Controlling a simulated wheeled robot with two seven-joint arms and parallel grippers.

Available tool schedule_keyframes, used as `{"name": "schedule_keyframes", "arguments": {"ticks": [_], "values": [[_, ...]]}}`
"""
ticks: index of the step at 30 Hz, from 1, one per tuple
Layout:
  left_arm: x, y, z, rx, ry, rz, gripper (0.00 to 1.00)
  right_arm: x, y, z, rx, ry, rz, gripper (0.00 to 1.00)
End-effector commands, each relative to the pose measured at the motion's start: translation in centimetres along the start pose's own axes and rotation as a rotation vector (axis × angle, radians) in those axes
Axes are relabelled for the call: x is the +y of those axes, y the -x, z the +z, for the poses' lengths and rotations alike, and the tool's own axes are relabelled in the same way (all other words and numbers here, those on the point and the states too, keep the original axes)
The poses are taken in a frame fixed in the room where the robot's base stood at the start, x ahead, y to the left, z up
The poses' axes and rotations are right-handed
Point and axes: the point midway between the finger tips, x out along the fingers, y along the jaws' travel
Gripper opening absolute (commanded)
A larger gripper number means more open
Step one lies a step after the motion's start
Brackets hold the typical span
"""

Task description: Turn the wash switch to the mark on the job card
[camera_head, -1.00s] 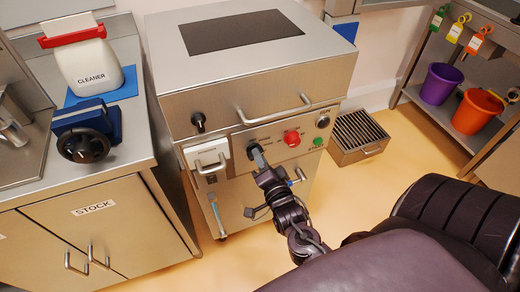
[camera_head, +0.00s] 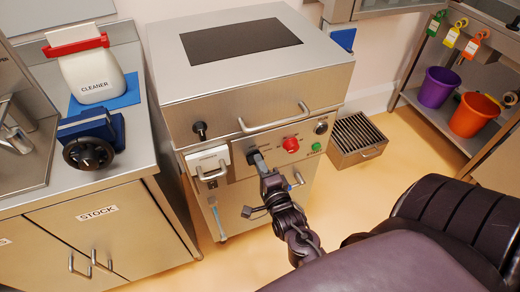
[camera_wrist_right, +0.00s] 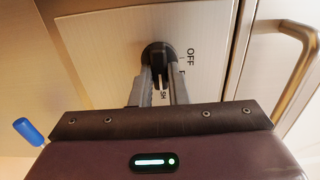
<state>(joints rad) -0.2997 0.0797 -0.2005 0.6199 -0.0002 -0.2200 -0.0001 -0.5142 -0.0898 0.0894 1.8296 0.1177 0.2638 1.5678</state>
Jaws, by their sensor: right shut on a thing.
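The wash switch is a dark knob (camera_head: 251,154) on the front panel of the steel machine. In the right wrist view the black knob (camera_wrist_right: 157,52) sits between my finger tips, with the word OFF printed at its right and other lettering partly hidden by a finger. My right gripper (camera_head: 258,161) reaches the panel from the front and is shut on the knob; its fingers also show in the wrist view (camera_wrist_right: 160,80). The knob's exact pointing is hard to read. I cannot make out a job card. My left gripper is not in view.
A red button (camera_head: 290,145) and a green button (camera_head: 316,147) are right of the switch. A bar handle (camera_head: 273,118) is above it, and a white handled unit (camera_head: 208,160) is to its left. A grated metal box (camera_head: 357,140) stands on the floor at right.

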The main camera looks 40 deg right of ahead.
Motion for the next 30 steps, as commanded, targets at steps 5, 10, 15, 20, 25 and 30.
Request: {"name": "schedule_keyframes", "arguments": {"ticks": [5, 10, 15, 20, 25, 30], "values": [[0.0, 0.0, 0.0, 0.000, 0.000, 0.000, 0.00, 0.1, 0.0, 0.0, 0.001, -0.001, 0.001, 0.00], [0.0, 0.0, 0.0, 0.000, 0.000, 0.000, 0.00, 0.0, 0.0, 0.0, 0.001, 0.000, 0.001, 0.17], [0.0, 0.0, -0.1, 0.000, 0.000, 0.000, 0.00, 0.0, 0.0, 0.0, 0.001, 0.000, 0.001, 0.36], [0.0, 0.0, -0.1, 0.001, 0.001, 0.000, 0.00, 0.0, 0.0, 0.0, 0.000, 0.000, 0.000, 0.36], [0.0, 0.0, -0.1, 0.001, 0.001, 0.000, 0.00, 0.1, 0.5, 0.0, 0.000, 0.000, 0.002, 0.36], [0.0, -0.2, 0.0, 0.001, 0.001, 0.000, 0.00, 0.1, 3.1, 0.0, 0.002, 0.000, 0.004, 0.36]]}}
